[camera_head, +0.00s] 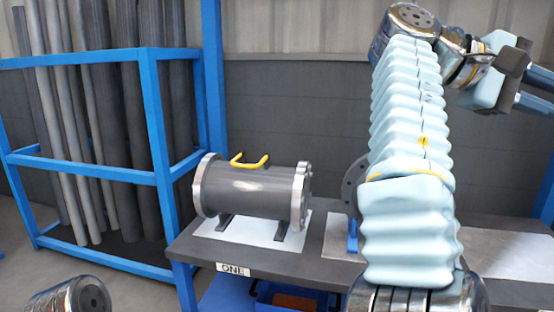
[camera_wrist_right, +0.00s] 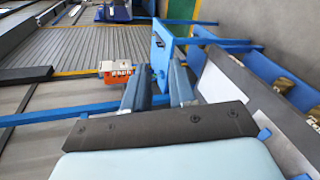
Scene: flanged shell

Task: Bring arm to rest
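My right arm (camera_head: 410,150) rises through the right half of the head view, bent at the top. Its gripper (camera_head: 545,91) points right at the upper right edge, high above the table. In the wrist view the two fingers of this gripper (camera_wrist_right: 158,75) stand apart, with nothing visibly held between them. A chrome part of my left arm (camera_head: 70,297) shows at the bottom left; its gripper is out of view. The grey flanged shell (camera_head: 250,193) with a yellow handle lies on its supports on the table (camera_head: 200,246), apart from both arms.
A dark flange (camera_head: 351,190) on a blue stand is partly hidden behind my right arm. A blue rack (camera_head: 85,170) holds upright pipes at left. A blue bin (camera_head: 290,298) sits below the table. A blue plate (camera_wrist_right: 163,45) appears beyond the fingers in the wrist view.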

